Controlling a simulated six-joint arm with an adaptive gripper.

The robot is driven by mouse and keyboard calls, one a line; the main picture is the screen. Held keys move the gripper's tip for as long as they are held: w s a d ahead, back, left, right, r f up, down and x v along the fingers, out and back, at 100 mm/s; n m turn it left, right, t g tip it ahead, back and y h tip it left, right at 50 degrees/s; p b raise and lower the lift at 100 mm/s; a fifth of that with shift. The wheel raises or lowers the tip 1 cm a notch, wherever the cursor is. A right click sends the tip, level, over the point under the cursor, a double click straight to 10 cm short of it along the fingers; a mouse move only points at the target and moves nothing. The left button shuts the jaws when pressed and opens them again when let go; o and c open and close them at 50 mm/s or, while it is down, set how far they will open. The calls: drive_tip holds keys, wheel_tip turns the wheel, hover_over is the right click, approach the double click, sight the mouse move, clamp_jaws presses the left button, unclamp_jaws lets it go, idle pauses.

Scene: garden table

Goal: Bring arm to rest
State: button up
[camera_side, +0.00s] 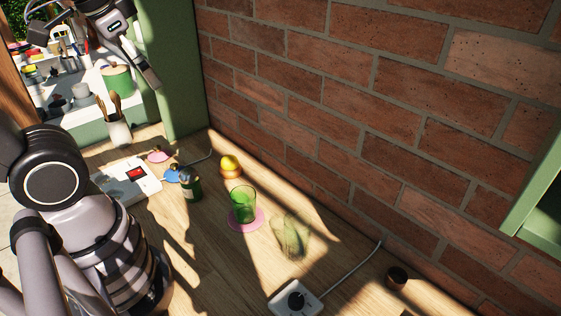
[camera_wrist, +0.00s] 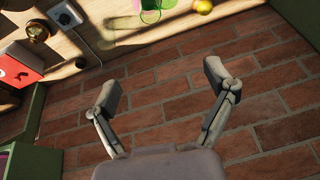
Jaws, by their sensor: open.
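My gripper (camera_wrist: 165,90) is open and empty in the wrist view, its two fingers spread wide with the brick wall behind them. In the side view my gripper (camera_side: 148,80) is high at the upper left, raised well above the table and apart from everything on it. The wooden table (camera_side: 225,275) runs along the wall below it. My arm fills the left side of the side view.
A green glass (camera_side: 243,204) stands on a pink coaster (camera_side: 240,222). Near it are a dark green bottle (camera_side: 192,187), a yellow fruit (camera_side: 230,163) and a white device (camera_side: 141,178). A white box with a dial (camera_side: 296,298) lies at the front. The brick wall (camera_side: 400,130) bounds the table.

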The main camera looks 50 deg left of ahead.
drive_tip(key=shift+s+d+r+n+t+h, duration=0.2)
drive_tip(key=shift+s+d+t, duration=0.1)
drive_tip(key=shift+s, duration=0.2)
drive_tip(key=shift+s+d+r+n+t+h, duration=0.2)
drive_tip(key=shift+s+t, duration=0.1)
drive_tip(key=shift+s, duration=0.15)
